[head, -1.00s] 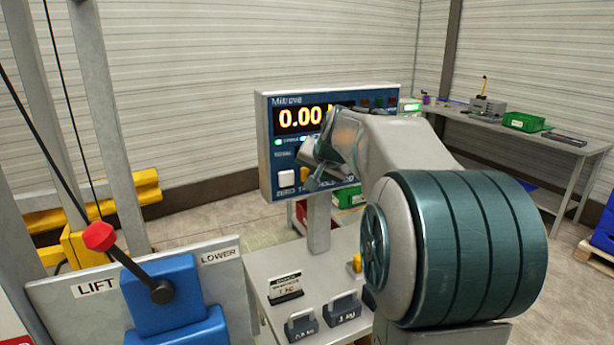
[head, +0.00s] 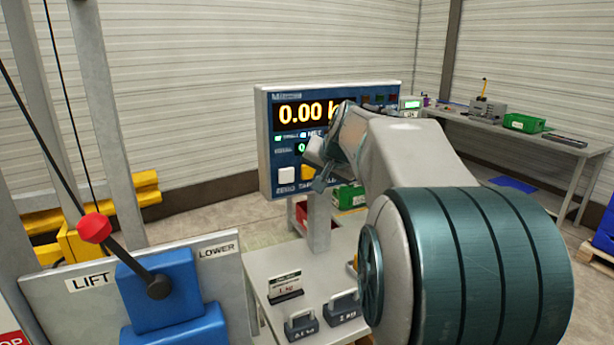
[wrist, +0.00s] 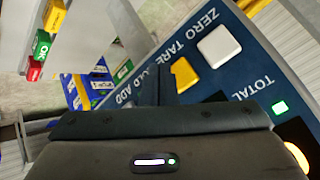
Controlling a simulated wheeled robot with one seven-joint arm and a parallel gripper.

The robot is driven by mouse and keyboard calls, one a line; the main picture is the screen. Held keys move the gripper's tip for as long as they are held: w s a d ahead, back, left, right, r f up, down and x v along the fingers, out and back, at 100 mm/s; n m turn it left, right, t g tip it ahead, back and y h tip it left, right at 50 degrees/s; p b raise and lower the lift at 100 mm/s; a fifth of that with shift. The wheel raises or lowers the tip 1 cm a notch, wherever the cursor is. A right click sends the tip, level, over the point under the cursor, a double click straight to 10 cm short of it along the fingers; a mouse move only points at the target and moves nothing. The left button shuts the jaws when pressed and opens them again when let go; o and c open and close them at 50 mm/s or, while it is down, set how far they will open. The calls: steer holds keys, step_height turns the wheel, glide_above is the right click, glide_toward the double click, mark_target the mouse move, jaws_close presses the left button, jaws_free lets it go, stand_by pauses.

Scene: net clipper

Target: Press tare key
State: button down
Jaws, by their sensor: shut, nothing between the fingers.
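The scale's blue indicator panel (head: 266,150) stands upright on a post, and its display (head: 300,113) reads 0.00. The yellow key (head: 307,172), beside the TARE label, is partly hidden by my gripper. It also shows in the wrist view (wrist: 184,76). The white ZERO key (head: 286,175) is left of it in the head view, and shows in the wrist view (wrist: 218,46). My gripper (head: 318,184) is shut and empty, in front of the panel by the yellow key. In the wrist view a dark finger (wrist: 148,84) reaches toward the key's edge; contact cannot be told.
Below the panel is a grey table (head: 262,272) with a small sign (head: 286,285) and two weights (head: 302,324) (head: 343,307). The lift lever (head: 95,228) with a red knob is at left. A workbench (head: 470,125) stands at the back right.

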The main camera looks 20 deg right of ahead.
steer(key=s+b, duration=0.1)
steer(key=s, duration=0.3)
steer(key=shift+b, duration=0.4)
stand_by(0.4)
steer(key=s+a+f+n+g+p, duration=0.1)
steer(key=s+a+f+n+g, duration=0.2)
steer(key=s+a+f, duration=0.5)
steer(key=s+a+f+n+g+p, duration=0.1)
steer(key=s+a+f+n+g, duration=0.2)
steer(key=s+a+f+n, duration=0.2)
steer(key=s+a+f, duration=0.3)
steer(key=s+f, duration=0.3)
steer(key=s, duration=0.4)
steer(key=shift+a+f+y, duration=0.2)
steer(key=shift+f+y, duration=0.1)
stand_by(0.9)
